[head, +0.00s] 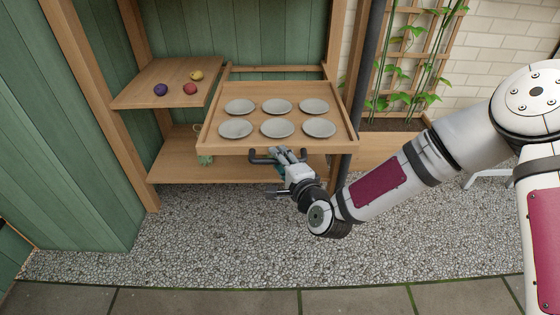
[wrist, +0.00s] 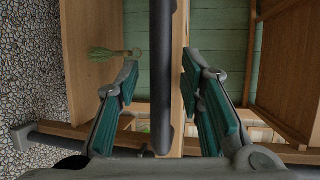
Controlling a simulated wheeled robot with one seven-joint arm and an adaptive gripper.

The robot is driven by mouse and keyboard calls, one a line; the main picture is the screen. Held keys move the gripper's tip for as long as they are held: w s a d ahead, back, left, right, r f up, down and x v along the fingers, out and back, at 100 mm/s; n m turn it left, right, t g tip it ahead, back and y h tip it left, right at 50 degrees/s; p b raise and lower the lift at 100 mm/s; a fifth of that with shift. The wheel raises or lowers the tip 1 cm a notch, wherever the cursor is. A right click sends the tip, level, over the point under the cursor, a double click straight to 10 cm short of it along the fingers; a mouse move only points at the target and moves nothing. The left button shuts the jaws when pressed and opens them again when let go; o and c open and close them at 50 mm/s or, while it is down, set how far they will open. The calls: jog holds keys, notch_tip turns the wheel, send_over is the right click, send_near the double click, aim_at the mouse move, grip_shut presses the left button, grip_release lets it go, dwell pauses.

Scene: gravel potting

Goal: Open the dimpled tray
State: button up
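The dimpled tray (head: 290,148) is a wooden pull-out tray with several round grey dimples, in the upper middle of the head view. It juts forward from the wooden unit. A dark bar handle (head: 262,160) is on its front face and stands upright in the wrist view (wrist: 162,70). My gripper (head: 282,155) is at the handle's right part. In the wrist view my gripper (wrist: 160,78) is open, with one green-padded finger on each side of the bar. Gaps show between the bar and both pads. The fingers partly hide the handle in the head view.
A lower shelf (head: 180,169) lies below the tray. A small green object (wrist: 108,54) is there. Gravel (head: 200,235) in front is clear.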

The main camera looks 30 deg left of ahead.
jog(key=v, duration=1.2)
dwell(0.4)
